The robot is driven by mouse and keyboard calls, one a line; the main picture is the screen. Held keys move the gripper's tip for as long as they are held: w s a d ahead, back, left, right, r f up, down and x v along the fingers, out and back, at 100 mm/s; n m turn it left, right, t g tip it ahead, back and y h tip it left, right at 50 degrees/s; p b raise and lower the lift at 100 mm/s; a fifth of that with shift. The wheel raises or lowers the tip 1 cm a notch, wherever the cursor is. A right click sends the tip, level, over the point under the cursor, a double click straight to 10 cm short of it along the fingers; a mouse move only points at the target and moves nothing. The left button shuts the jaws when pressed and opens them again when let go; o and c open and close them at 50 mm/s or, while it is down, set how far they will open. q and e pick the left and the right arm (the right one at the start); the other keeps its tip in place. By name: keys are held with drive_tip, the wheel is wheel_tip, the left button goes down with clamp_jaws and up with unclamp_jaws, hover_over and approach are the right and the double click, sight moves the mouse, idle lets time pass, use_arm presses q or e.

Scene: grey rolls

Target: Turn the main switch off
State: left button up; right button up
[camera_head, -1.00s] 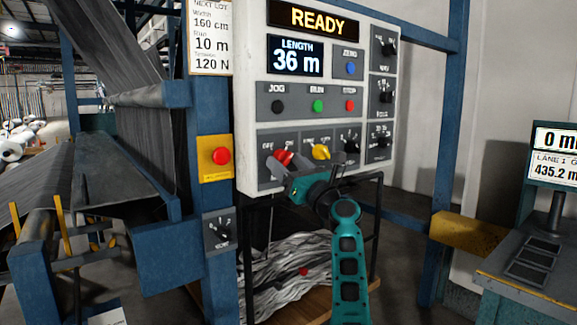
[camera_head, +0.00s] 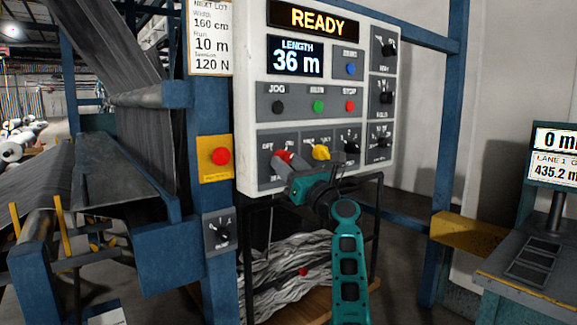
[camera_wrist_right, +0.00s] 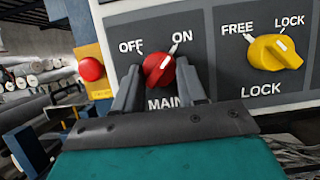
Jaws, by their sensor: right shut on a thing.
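The main switch is a red knob (camera_wrist_right: 158,70) with a white mark, on the lower left of the control panel (camera_head: 247,100). In the right wrist view, its mark points up and right, toward the ON label (camera_wrist_right: 182,37); the OFF label (camera_wrist_right: 130,46) is at its upper left. The knob also shows in the head view (camera_head: 281,157), partly hidden by my gripper. My right gripper (camera_wrist_right: 159,84) is shut on the red knob, one finger on each side. My left gripper is not in view.
The yellow LOCK knob (camera_wrist_right: 275,52) is close to the right of the red knob. A red button on a yellow plate (camera_head: 221,157) is to the left. Jog, run and stop buttons (camera_head: 318,106) sit above. A blue post (camera_head: 440,150) stands to the right.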

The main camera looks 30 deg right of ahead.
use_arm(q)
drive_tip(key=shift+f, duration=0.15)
use_arm(e)
drive_tip(key=shift+d+f+n+y+b, duration=0.1)
drive_tip(key=shift+n+y+b, duration=0.5)
drive_tip(key=shift+n, duration=0.6)
drive_tip(key=n+g+y, duration=0.1)
drive_tip(key=n, duration=0.4)
drive_tip(key=n+g+y, duration=0.2)
drive_tip(key=n, duration=0.3)
drive_tip(key=d+r+n+g+y+b, duration=0.1)
drive_tip(key=n+y, duration=0.1)
drive_tip(key=n, duration=0.3)
drive_tip(key=n+g+p, duration=0.1)
drive_tip(key=n, duration=0.1)
drive_tip(key=shift+r+n, duration=0.15)
drive_tip(key=shift+n, duration=0.15)
use_arm(q)
drive_tip(key=shift+p, duration=0.6)
use_arm(e)
drive_tip(key=shift+n+g, duration=0.7)
drive_tip(key=shift+n, duration=0.4)
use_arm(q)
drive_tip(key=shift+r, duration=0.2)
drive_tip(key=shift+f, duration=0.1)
